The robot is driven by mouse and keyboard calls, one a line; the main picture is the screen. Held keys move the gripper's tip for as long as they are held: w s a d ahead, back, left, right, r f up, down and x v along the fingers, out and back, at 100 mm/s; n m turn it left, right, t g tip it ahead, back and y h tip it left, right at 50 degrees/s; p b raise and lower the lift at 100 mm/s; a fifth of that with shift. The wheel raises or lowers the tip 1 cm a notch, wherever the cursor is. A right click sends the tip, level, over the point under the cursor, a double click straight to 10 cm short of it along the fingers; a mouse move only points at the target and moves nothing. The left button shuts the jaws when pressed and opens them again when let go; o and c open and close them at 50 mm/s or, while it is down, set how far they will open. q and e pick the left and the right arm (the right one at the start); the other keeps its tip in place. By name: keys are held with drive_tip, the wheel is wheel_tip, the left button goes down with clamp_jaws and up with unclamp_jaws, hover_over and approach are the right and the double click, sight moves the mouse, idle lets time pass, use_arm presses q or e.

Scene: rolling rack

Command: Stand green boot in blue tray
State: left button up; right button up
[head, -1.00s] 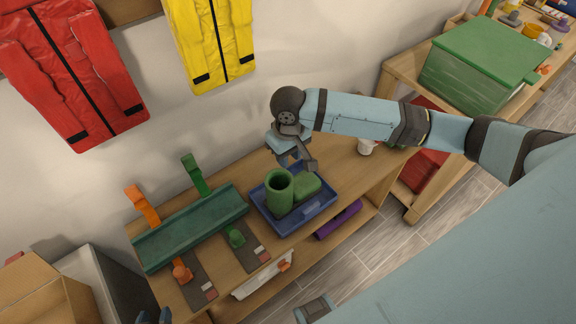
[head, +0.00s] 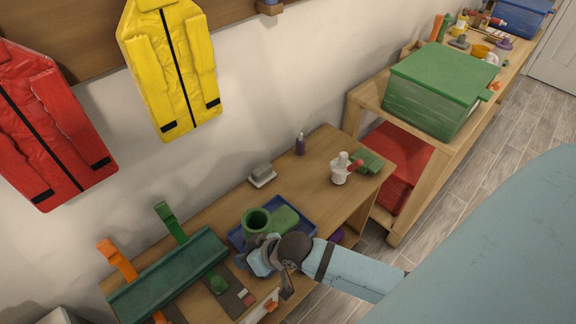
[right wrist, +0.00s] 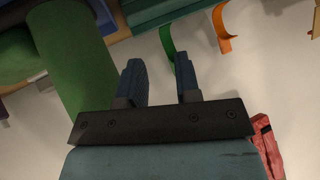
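The green boot (head: 257,220) stands upright in the blue tray (head: 312,217) on the wooden bench, its round opening facing up and its foot pointing right. My right gripper (head: 262,268) is in front of the boot at the tray's near side, and my arm covers the tray's front part. In the right wrist view its two fingers (right wrist: 160,80) are apart with nothing between them. The boot's green shaft (right wrist: 72,60) is beside them on the left, outside the fingers. My left gripper is not in view.
A dark green trough (head: 165,278) with orange (head: 118,260) and green (head: 172,222) upright strips lies left of the tray. Jackets hang on the wall.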

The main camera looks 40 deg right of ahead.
drive_tip(key=s+d+f+t+h, duration=0.2)
drive_tip(key=s+d+f+t, duration=0.1)
drive_tip(key=s, duration=0.6)
drive_tip(key=d+f, duration=0.1)
drive_tip(key=d, duration=0.1)
drive_tip(key=shift+d, duration=0.3)
drive_tip(key=shift+s, duration=0.1)
wheel_tip(320, 180, up, 8)
drive_tip(key=p, duration=0.8)
drive_tip(key=shift+d+h, duration=0.15)
drive_tip(key=shift+h, duration=0.15)
